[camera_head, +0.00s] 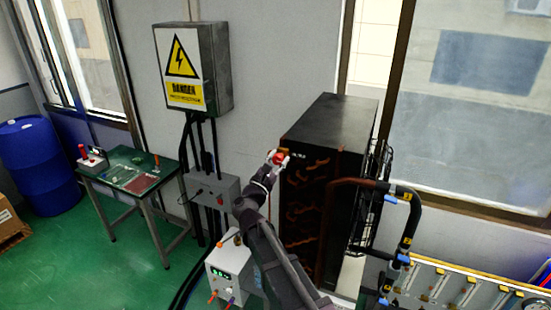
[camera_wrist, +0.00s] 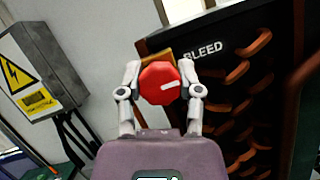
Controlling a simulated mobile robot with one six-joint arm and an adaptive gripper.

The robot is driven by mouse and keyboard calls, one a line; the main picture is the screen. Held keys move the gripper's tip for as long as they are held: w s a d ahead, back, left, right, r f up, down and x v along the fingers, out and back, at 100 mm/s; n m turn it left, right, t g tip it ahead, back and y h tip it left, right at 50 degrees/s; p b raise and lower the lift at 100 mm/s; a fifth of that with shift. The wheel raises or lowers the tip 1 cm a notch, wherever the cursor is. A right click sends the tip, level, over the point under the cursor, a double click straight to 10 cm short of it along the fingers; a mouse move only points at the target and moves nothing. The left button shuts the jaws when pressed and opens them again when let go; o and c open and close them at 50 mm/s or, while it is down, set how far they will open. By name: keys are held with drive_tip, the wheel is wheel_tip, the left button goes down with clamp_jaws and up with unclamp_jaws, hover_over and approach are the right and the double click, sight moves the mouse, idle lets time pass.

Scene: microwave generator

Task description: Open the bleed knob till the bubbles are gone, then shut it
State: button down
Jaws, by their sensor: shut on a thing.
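The bleed knob is a red, many-sided knob (camera_wrist: 160,83) with a white mark on its face that points right and slightly up. It sits beside the white word BLEED at the upper edge of a black cabinet (camera_wrist: 225,95) with orange pipes. In the head view the red knob (camera_head: 279,158) is small, at the cabinet's upper left corner. My gripper (camera_wrist: 160,90) has one finger on each side of the knob and is shut on it. It also shows in the head view (camera_head: 276,162). No bubbles can be made out in either view.
A grey electrical box (camera_head: 215,65) with a yellow warning sign hangs on the wall at left. A smaller grey box (camera_head: 213,196) is below it. A green table (camera_head: 130,170) and blue barrel (camera_head: 38,165) stand far left. Black hoses (camera_head: 412,215) run at right.

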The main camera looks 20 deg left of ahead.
drive_tip(key=shift+f, duration=0.1)
drive_tip(key=shift+c, duration=1.3)
unclamp_jaws()
drive_tip(key=shift+s, duration=0.15)
